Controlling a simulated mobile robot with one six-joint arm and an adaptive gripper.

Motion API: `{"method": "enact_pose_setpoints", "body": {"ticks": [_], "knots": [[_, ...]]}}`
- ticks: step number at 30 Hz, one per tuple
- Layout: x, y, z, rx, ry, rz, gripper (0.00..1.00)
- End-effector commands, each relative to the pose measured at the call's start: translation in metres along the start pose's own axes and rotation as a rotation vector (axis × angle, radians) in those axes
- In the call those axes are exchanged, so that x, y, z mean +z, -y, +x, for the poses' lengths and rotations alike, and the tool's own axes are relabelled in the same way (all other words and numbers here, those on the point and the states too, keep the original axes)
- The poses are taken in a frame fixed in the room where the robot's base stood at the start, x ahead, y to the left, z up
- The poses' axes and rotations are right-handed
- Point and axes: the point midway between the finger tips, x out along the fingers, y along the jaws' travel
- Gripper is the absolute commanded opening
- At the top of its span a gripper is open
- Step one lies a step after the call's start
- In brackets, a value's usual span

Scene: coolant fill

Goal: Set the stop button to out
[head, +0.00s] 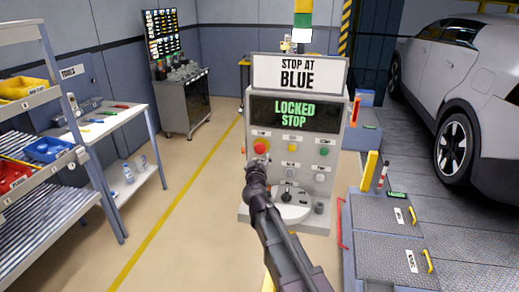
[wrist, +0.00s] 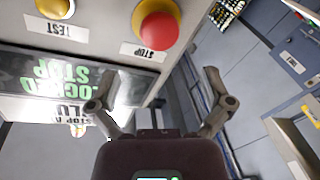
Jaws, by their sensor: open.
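The red stop button (head: 261,147) is at the left of the button row on the grey console (head: 334,190). In the wrist view the stop button (wrist: 158,27) is a red dome on a yellow-gold collar, beside an upside-down STOP label. Whether it is in or out I cannot tell. The console display (head: 292,114) reads LOCKED STOP. My gripper (head: 258,165) is just below the button in the head view. In the wrist view my gripper (wrist: 161,82) is open and empty, its fingers spread apart. The button lies beyond the fingertips, not touched by either.
A yellow button (head: 291,147) and a green button (head: 323,151) share the row. Below are small controls and a lever (head: 286,196). A sign (head: 298,73) above reads STOP AT BLUE. A white workbench (head: 118,122) stands left, a car (head: 460,95) right. Floor left of the console is clear.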

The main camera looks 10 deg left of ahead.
Motion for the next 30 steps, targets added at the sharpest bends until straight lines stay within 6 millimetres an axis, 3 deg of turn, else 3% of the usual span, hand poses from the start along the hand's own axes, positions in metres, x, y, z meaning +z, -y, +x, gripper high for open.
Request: {"method": "enact_pose_setpoints", "body": {"ticks": [6, 15, 30], "knots": [[0.000, 0.001, 0.038, 0.001, 0.000, 0.000, 1.00], [0.000, 0.000, 0.073, 0.000, 0.000, 0.000, 1.00], [0.000, 0.000, 0.082, 0.000, 0.000, 0.000, 1.00]]}}
